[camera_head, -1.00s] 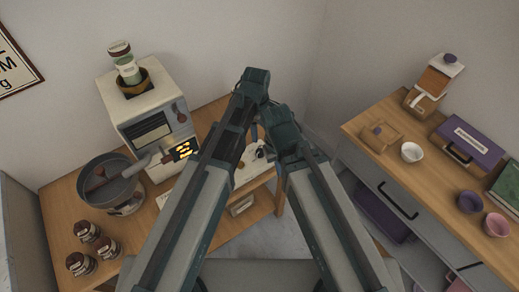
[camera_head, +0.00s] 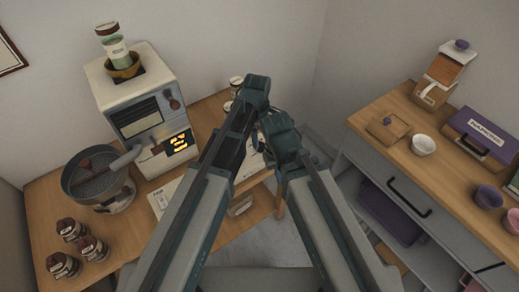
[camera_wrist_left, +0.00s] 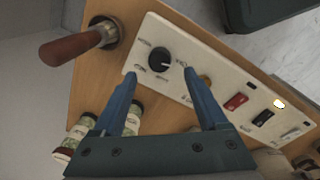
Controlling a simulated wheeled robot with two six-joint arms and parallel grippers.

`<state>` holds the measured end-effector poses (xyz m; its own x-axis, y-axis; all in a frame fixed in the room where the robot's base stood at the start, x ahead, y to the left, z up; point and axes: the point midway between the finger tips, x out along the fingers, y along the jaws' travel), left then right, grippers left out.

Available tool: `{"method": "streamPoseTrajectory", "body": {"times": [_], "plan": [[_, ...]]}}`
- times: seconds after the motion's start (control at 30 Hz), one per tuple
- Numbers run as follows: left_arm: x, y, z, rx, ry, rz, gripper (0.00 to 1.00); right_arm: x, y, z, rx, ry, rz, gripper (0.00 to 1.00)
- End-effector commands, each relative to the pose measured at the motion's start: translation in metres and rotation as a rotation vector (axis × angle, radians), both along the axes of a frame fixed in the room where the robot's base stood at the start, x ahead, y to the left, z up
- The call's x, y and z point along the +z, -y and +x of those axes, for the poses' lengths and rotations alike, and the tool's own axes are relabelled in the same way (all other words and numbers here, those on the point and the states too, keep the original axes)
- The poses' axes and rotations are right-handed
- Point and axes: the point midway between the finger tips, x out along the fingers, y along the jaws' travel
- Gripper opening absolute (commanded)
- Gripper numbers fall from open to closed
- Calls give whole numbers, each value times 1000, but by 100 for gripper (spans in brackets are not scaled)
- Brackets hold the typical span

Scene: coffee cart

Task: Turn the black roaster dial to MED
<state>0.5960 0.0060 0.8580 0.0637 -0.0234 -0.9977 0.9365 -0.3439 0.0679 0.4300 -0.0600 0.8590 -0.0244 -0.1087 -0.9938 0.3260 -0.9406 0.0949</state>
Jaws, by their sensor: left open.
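The black dial (camera_wrist_left: 160,57) is on a white control panel (camera_wrist_left: 210,64) in the left wrist view. A white mark on the dial points toward the lower right of that picture. Small labels surround it, too small to read. My left gripper (camera_wrist_left: 160,73) is open, its two blue fingers on either side of the dial in the picture, with the tips just short of it. I cannot tell whether they touch the panel. In the head view the forearms hide the dial, and neither gripper's jaws show clearly.
The panel also carries a red switch (camera_wrist_left: 236,102) and a black switch (camera_wrist_left: 263,118). A wooden-handled lever (camera_wrist_left: 72,47) stands beside it. In the head view, a white machine (camera_head: 138,110), a grey pan (camera_head: 98,174) and several jars share the wooden table. A drawer cabinet (camera_head: 400,196) stands right.

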Motion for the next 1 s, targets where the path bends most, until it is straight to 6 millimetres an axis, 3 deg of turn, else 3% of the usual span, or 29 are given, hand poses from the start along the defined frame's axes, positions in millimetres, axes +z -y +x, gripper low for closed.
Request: {"method": "streamPoseTrajectory", "body": {"times": [0.03, 0.3, 0.7, 0.77, 1.0], "plan": [[-15, 0, 1, 0, 0, 0, 76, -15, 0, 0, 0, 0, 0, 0], [-48, 1, 3, 0, 0, 0, 76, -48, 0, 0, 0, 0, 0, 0], [-53, 1, 3, 0, 0, 0, 76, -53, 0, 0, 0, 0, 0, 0], [-53, 1, 3, 0, 0, 0, 69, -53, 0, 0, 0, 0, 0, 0], [-53, 1, 3, 0, 0, 0, 25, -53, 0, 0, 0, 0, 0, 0]]}}
